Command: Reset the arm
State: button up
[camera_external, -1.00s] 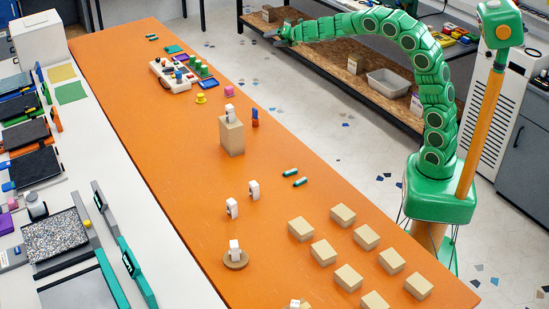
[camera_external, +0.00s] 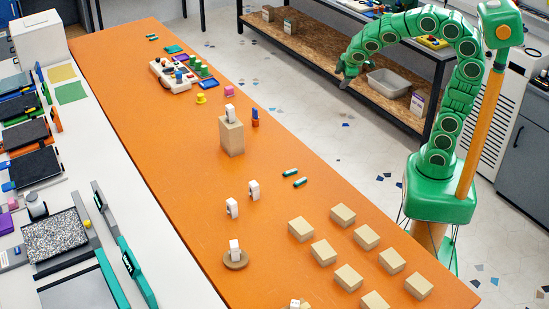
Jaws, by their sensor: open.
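My gripper (camera_external: 344,77) is at the end of my green arm, in the upper right of the external view. It hangs over the floor side, in front of the wooden shelf and beyond the orange table's right edge. It is small and dark here, and I see nothing held in it. The arm rises from its green base, arches to the left and bends down at the end. My gripper is well apart from everything on the orange table (camera_external: 180,215).
Several wooden blocks (camera_external: 366,237) lie at the table's near right. A taller block (camera_external: 231,137) carries a white piece. A grey bin (camera_external: 388,83) sits on the shelf behind my gripper. Floor between table and shelf is clear.

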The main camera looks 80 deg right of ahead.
jog(key=s+a+f+m+g+y, duration=0.2)
jog(key=s+a, duration=0.6)
jog(key=s, duration=0.4)
jog(key=s+a+f+m+g+y, duration=0.2)
jog(key=s+a, duration=0.6)
jog(key=s, duration=0.5)
jog(key=shift+s+f+m+g, duration=0.25)
jog(key=shift+f+m+g, duration=0.2)
jog(key=shift+m+g, duration=0.25)
jog(key=shift+a, duration=0.1)
